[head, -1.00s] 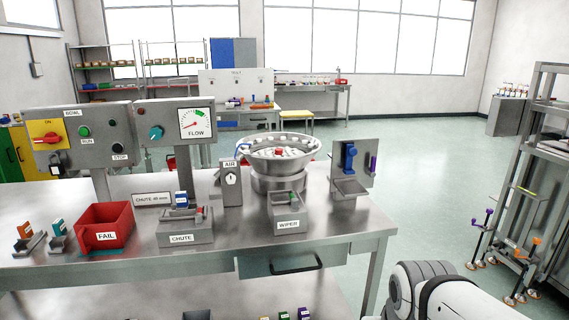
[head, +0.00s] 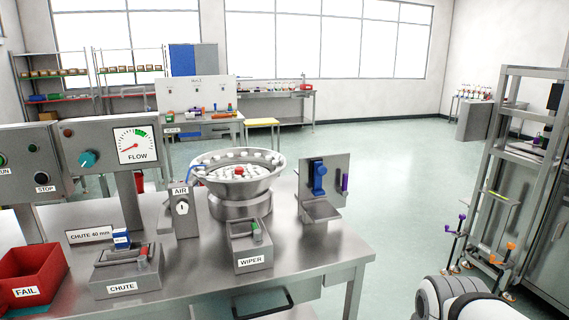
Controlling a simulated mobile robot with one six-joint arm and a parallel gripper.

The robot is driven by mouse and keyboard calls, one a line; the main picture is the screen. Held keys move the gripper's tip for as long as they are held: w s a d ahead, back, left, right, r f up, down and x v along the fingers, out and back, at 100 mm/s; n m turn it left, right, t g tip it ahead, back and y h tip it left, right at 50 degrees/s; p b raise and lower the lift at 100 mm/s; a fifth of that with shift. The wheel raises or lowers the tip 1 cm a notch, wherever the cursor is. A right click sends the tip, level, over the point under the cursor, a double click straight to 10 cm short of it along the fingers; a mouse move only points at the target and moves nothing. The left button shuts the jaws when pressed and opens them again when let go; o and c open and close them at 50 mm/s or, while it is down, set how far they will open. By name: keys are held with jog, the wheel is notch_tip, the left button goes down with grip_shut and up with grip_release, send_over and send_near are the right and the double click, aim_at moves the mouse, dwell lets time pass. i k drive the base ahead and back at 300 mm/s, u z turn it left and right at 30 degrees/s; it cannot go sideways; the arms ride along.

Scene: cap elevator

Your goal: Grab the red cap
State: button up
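A small red piece (head: 239,170) sits near the middle of the round metal bowl (head: 276,180) on the steel bench, among several white pieces. It is too small to tell for sure that it is a cap. Part of my white and grey arm (head: 462,300) shows at the bottom right, over the floor to the right of the bench. My gripper is out of view.
In front of the bowl stands the WIPER box (head: 252,261); left of it are the AIR post (head: 185,212), the CHUTE block (head: 124,287) and the red FAIL bin (head: 30,275). A bracket with a blue part (head: 319,180) stands right. Open floor (head: 410,180) lies right of the bench; a metal rack (head: 500,150) stands beyond.

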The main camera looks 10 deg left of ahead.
aim_at(238, 171)
jog(key=u, duration=0.05)
jog(key=i, duration=1.45)
jog(key=u, duration=0.8)
